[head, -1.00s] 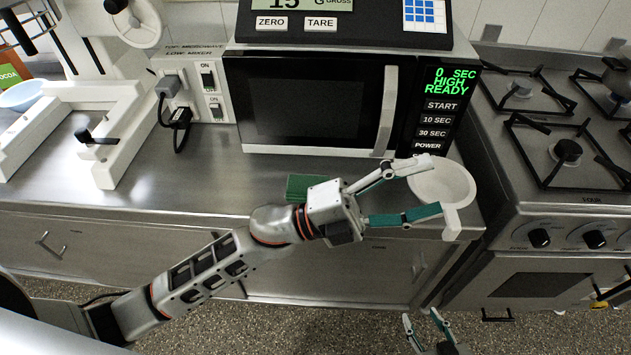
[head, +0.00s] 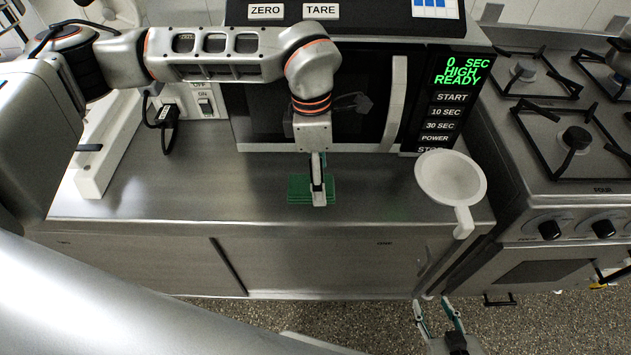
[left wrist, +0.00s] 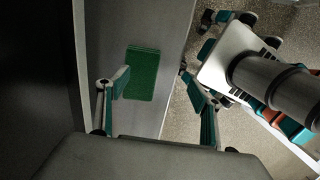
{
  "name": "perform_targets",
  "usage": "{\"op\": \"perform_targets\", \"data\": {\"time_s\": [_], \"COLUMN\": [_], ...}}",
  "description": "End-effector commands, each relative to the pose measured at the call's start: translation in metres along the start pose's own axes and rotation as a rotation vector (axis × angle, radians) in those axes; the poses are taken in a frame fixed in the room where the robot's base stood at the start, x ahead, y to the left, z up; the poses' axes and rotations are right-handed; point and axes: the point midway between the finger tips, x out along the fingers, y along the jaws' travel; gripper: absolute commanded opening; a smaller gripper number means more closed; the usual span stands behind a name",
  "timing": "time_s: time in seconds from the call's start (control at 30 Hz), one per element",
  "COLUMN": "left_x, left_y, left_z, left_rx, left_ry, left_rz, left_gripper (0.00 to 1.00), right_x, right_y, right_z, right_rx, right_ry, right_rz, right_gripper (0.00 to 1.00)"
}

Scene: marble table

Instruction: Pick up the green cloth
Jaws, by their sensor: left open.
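The green cloth (head: 297,189) is a small flat folded rectangle on the metal counter, in front of the microwave. It also shows in the left wrist view (left wrist: 142,73), beyond my fingers. My left gripper (head: 318,195) points down over the cloth and hides part of it. In the left wrist view its fingers (left wrist: 158,88) are spread, with nothing held between them. I cannot tell whether the fingertips touch the cloth. My right gripper (head: 436,309) is low at the bottom of the head view, over the floor, with its fingers apart and empty.
The microwave (head: 360,110) stands behind the cloth, close to my left arm. A white pan (head: 450,178) is at the counter's right end, its handle over the front edge. The stove (head: 560,190) is further right. The counter left of the cloth (head: 220,190) is clear.

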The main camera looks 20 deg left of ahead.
Motion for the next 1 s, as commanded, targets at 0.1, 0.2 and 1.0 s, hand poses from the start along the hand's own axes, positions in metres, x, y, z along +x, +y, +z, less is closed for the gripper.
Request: {"op": "perform_targets", "data": {"time_s": [0.1, 0.2, 1.0], "left_x": [-0.013, -0.013, 0.061], "left_y": [0.023, 0.029, 0.03], "left_z": [-0.019, -0.025, -0.033], "left_rx": [-0.017, -0.023, -0.022], "left_ry": [0.06, 0.079, 0.077], "left_rz": [0.073, 0.092, 0.093], "left_gripper": [0.65, 0.65, 0.65], "right_x": [0.0, 0.0, -0.002], "right_y": [0.0, 0.0, 0.001], "right_z": [0.0, 0.0, -0.004], "right_rx": [0.0, 0.0, -0.001], "right_ry": [0.0, 0.0, 0.002], "right_rz": [0.0, 0.0, 0.001], "right_gripper": [0.4, 0.4, 0.4]}}
